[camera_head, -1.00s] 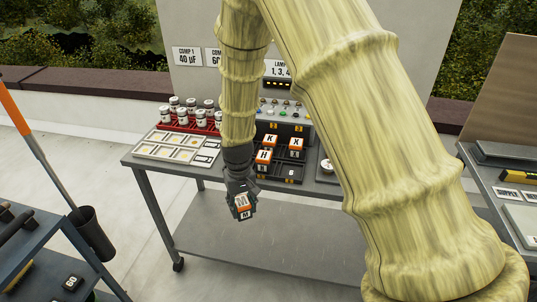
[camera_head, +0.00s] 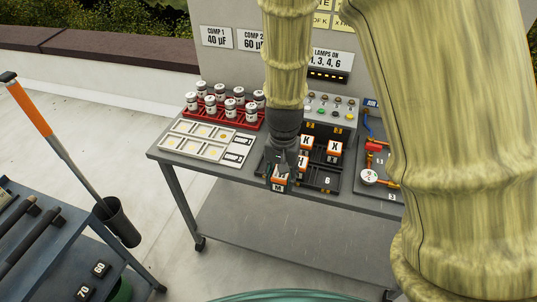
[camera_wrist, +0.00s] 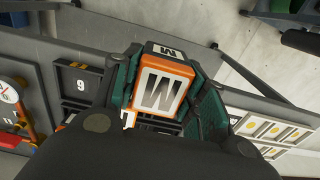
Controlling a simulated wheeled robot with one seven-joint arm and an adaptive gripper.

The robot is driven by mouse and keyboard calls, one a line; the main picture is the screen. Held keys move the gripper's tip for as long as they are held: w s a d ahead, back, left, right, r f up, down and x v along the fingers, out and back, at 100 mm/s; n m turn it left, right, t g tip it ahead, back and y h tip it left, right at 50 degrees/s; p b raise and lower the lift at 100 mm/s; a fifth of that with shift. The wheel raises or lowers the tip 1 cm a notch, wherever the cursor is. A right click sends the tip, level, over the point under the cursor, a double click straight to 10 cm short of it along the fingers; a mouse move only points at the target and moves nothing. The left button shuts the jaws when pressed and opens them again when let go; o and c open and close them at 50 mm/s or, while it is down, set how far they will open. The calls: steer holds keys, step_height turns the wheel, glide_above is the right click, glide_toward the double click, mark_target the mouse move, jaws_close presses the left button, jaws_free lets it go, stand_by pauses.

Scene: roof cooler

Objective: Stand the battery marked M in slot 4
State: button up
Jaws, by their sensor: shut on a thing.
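The battery marked M (camera_head: 279,179), orange and white with a dark face, is in my gripper (camera_head: 283,172) at the front left of the black battery rack (camera_head: 316,187). In the wrist view the battery (camera_wrist: 161,90) shows its letter upside down between the two green-sided fingers (camera_wrist: 160,97). Batteries marked K (camera_head: 306,143), X (camera_head: 335,147) and H (camera_head: 302,162) stand in the rack. The slot labelled 6 (camera_head: 327,180) is empty. No label 4 is readable; my gripper covers the front left of the rack. I cannot tell whether the battery touches it.
A control box (camera_head: 330,112) stands behind the rack. Left are a red rack of jars (camera_head: 222,117) and a pale tray (camera_head: 199,140). Right is a panel with red and orange fittings (camera_head: 377,165). A dark cart (camera_head: 35,240) is at the lower left.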

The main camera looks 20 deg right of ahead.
steer(key=w+p, duration=0.1)
steer(key=w, duration=0.3)
steer(key=w+p, duration=0.1)
steer(key=w, duration=0.3)
steer(key=w+f+p, duration=0.1)
steer(key=w, duration=0.2)
steer(key=shift+w+d+f, duration=0.1)
steer(key=shift+w+d, duration=0.2)
steer(key=shift+w, duration=0.1)
steer(key=shift+f+p, duration=0.95)
steer(key=shift+f, duration=0.8)
steer(key=shift+f, duration=0.1)
steer(key=o, duration=1.2)
steer(key=shift+o, duration=0.3)
step_height(320, 180, up, 12)
steer(key=b, duration=0.3)
steer(key=shift+b, duration=0.3)
